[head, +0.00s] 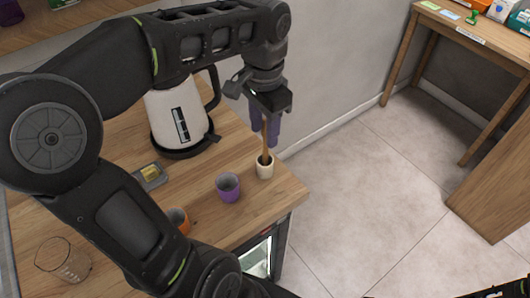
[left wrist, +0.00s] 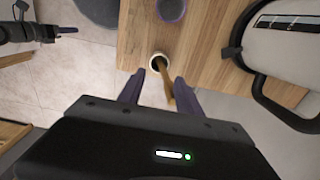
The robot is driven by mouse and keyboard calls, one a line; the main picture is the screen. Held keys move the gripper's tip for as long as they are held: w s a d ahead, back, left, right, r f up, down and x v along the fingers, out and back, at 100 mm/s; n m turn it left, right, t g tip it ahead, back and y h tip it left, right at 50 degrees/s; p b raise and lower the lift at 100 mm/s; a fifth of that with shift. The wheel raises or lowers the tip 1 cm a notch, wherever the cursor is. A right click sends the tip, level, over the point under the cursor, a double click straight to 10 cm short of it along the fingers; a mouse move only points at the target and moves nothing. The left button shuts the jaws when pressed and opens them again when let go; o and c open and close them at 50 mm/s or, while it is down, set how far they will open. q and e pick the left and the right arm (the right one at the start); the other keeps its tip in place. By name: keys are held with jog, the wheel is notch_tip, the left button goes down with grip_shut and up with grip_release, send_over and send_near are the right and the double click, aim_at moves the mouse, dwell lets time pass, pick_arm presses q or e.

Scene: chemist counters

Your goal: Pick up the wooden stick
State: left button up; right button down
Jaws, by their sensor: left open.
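The wooden stick (head: 265,146) stands in a small cream cup (head: 265,170) near the counter's right edge. My left gripper (head: 265,134) points down over the cup, open, with its purple fingers around the upper part of the stick. In the left wrist view the stick (left wrist: 167,86) passes between the two fingers, leaning slightly, with its lower end in the cup (left wrist: 158,62). The stick's top is hidden by the gripper. My right gripper (left wrist: 64,31) shows at the upper left of the left wrist view; its jaws are unclear.
A purple cup (head: 229,187) stands just left of the cream cup, with an orange cup (head: 178,220) partly behind my arm. A white kettle (head: 180,119) stands behind. Open floor (head: 370,190) lies right.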

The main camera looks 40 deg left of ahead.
pick_arm(q)
jog(key=shift+f, duration=0.15)
jog(key=p, duration=0.1)
send_over(265, 161)
notch_tip(265, 161, down, 5)
jog(key=shift+f, duration=0.1)
dwell(0.3)
jog(key=shift+c, duration=0.2)
grip_shut()
dwell(0.4)
dwell(0.4)
dwell(0.6)
jog(key=shift+o, duration=0.2)
grip_release()
